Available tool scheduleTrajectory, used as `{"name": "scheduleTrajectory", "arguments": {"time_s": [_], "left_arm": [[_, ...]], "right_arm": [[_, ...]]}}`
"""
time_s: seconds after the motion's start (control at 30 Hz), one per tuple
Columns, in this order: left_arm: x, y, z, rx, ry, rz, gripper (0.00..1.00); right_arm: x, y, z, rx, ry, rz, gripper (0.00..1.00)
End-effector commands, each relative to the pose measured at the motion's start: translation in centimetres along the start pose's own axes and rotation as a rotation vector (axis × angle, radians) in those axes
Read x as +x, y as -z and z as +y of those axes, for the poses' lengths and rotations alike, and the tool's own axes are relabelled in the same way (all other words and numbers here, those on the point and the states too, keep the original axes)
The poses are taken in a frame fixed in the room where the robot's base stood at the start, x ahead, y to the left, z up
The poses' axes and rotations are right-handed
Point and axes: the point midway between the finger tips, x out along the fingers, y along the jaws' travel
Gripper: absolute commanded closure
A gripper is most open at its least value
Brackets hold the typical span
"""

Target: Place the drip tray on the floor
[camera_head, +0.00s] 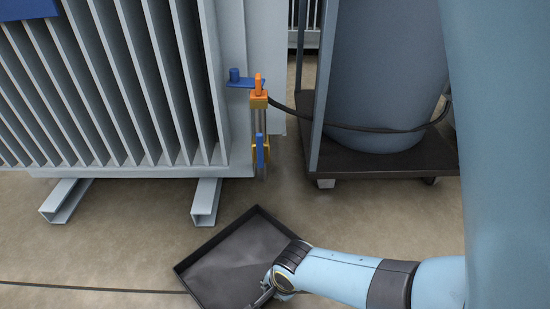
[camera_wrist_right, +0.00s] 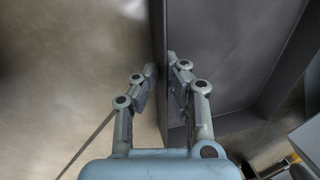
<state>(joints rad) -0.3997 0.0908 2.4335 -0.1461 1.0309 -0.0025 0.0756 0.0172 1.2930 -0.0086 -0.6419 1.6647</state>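The drip tray (camera_head: 228,262) is a dark grey, shallow square tray with low walls, seen in the head view at the bottom middle, in front of the radiator unit. My right gripper (camera_head: 262,296) reaches its near right side from the right. In the right wrist view, the two fingers (camera_wrist_right: 161,75) stand on either side of the wall of the tray (camera_wrist_right: 228,45), close against it, one finger inside and one outside. I cannot tell whether the tray's underside touches the floor. My left gripper is not in view.
A grey finned unit (camera_head: 120,90) stands on feet behind the tray, with an orange-and-blue valve (camera_head: 259,100) at its right corner. A dark wheeled cart (camera_head: 350,165) carries a blue-grey cylinder (camera_head: 385,80). A thin dark line (camera_head: 90,288) crosses the open brown floor (camera_head: 60,255).

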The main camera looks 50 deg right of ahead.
Motion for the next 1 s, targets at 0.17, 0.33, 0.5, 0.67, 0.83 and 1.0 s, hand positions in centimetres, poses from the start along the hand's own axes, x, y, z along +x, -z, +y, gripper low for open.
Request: {"name": "scheduleTrajectory", "arguments": {"time_s": [0.17, 0.33, 0.5, 0.67, 0.83, 1.0], "left_arm": [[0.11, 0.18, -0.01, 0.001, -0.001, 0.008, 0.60], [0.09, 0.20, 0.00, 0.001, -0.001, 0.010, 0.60], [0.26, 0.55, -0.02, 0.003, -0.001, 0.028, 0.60], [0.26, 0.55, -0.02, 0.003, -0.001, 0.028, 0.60], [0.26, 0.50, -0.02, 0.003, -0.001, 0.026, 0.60], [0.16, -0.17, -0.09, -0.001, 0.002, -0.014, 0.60]], "right_arm": [[-0.04, 0.00, -0.18, 0.000, 0.004, 0.000, 1.00], [0.04, 0.00, -0.14, 0.000, 0.003, 0.000, 1.00], [0.13, 0.01, -0.03, 0.000, 0.001, 0.000, 0.84], [0.13, 0.00, -0.03, 0.000, 0.001, 0.000, 0.71], [0.13, 0.00, -0.02, 0.000, 0.001, 0.000, 0.71], [-0.32, -0.01, -0.16, 0.000, 0.003, 0.000, 0.71]]}}
